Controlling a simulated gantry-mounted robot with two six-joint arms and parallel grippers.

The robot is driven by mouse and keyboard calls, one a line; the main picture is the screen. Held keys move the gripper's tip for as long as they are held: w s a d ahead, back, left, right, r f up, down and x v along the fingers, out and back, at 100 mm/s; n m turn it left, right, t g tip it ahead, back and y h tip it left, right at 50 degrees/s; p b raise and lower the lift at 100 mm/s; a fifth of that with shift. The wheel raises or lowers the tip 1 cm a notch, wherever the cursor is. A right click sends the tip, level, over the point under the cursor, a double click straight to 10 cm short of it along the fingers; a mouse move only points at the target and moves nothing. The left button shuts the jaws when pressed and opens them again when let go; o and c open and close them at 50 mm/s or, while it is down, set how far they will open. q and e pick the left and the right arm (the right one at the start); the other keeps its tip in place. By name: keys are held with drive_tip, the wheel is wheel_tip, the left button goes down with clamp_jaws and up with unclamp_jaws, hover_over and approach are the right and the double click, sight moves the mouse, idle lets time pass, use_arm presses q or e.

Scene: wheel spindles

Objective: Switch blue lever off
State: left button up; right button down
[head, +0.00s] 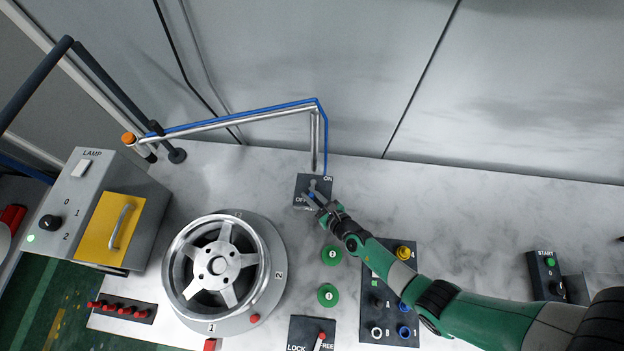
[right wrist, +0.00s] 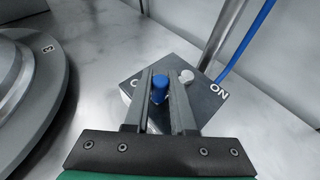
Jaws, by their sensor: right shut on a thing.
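The lever's blue knob (right wrist: 159,88) stands on a dark square switch plate (head: 300,183) on the marble-look table. The plate has ON printed at one corner and OFF at another; the OFF lettering is partly hidden by my gripper in the right wrist view. My right gripper (head: 313,200) reaches the plate from the lower right. In the right wrist view its two fingers (right wrist: 159,95) are shut on the blue knob, one on each side. The knob is nearer the OFF side than the ON lettering. My left gripper is not in view.
A silver post with a blue cable (head: 326,130) rises behind the plate. A wheel on a round base (head: 265,290) stands to the left. Green buttons (head: 328,294) and a dark knob panel (head: 377,330) lie nearer. A lamp box (head: 75,205) stands far left.

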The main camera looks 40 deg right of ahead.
idle(0.3)
drive_tip(key=c, duration=0.8)
unclamp_jaws()
drive_tip(key=shift+o, duration=0.2)
drive_tip(key=shift+r, duration=0.1)
drive_tip(key=shift+s+r, duration=0.15)
drive_tip(key=p+v, duration=0.4)
drive_tip(key=v, duration=0.7)
drive_tip(key=shift+p, duration=0.3)
drive_tip(key=shift+s, duration=0.1)
